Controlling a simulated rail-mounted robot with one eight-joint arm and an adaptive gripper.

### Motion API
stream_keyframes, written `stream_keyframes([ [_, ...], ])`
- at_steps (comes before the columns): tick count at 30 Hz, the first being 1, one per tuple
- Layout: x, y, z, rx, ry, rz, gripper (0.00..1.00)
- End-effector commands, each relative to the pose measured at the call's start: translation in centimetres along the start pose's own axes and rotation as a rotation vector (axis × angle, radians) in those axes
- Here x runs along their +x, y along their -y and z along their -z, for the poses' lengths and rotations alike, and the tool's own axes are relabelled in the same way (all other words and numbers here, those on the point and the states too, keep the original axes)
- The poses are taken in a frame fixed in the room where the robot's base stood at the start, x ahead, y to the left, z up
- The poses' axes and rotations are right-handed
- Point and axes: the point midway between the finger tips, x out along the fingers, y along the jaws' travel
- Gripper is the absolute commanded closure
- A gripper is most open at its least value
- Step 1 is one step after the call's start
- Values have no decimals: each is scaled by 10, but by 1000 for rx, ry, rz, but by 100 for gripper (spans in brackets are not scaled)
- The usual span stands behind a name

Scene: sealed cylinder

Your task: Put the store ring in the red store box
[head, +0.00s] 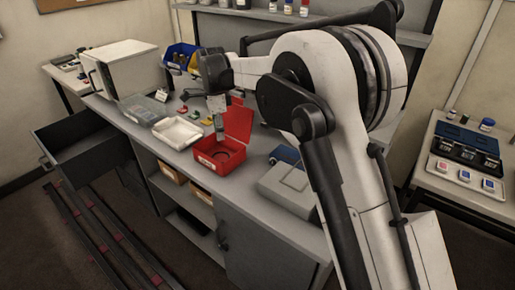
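The red store box (207,164) stands on the grey workbench with its red lid (238,123) raised. A pale label shows on its front. A thin dark curved shape (222,154) shows inside the box and looks like the store ring lying on its floor, but it is small and partly hidden by the box wall. My gripper (219,130) points down just above the open box, near the lid. Its fingers are small and dark here, so I cannot tell whether they are open or shut, or whether they hold anything.
A white tray (178,132) and a clear container (145,110) lie left of the box. A grey case (288,189) stands to its right. A white cabinet (124,68) and a blue bin (181,57) stand farther back. A drawer (78,146) hangs open at the left.

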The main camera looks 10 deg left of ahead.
Motion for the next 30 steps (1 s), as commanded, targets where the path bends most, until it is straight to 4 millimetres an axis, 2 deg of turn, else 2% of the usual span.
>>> stream_keyframes([
  [8,-4,-2,3,-5,0,3,72],
  [11,-16,-9,16,-29,2,17,72],
  [14,-37,-24,38,-76,2,45,72],
  [21,-91,-78,99,-229,-14,128,72],
  [30,-137,-164,162,-420,-70,226,72],
])
